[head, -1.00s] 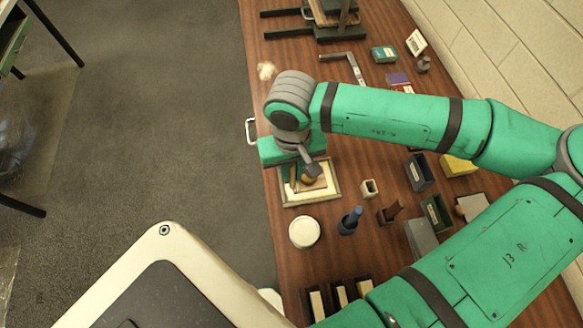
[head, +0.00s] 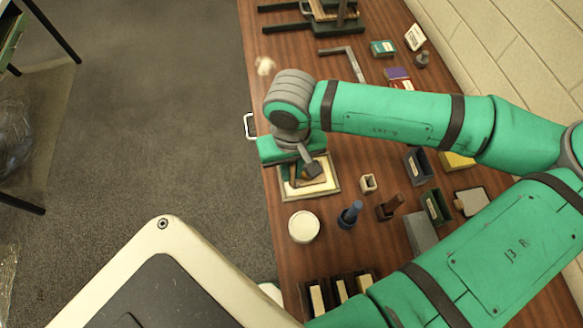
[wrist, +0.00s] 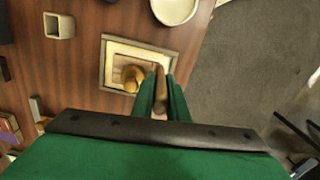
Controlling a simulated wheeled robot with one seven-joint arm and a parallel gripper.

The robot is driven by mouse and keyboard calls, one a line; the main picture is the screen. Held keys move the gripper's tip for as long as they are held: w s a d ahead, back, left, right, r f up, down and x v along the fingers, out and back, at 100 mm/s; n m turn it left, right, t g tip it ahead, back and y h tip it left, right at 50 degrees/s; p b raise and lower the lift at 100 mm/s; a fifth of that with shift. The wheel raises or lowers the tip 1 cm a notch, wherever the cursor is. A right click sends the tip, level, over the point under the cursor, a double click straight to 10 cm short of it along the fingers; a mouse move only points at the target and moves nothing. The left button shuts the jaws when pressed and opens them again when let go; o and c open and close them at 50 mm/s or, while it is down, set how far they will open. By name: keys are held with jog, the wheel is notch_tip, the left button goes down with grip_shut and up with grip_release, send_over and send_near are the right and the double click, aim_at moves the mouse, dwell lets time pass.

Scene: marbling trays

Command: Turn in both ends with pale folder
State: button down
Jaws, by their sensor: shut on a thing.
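My gripper (wrist: 161,80) points down over a shallow pale-framed board (wrist: 107,72), which also shows in the head view (head: 332,190). The green fingers are shut on a tan, stick-like tool (wrist: 160,92), seemingly the folder; it looks more brown than pale. Its lower end is over the board's right part in the wrist view; I cannot tell whether it touches. In the head view my wrist hides much of the board and knob.
A white round pot (head: 304,227), a blue peg-like object (head: 350,215) and a brown one (head: 390,207) stand near the board. A small pale square cup (head: 368,184) is to its right. Dark boxes (head: 418,167) stand further right. The floor at left is open.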

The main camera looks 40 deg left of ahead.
jog(key=shift+r, duration=0.15)
jog(key=shift+r, duration=3.3)
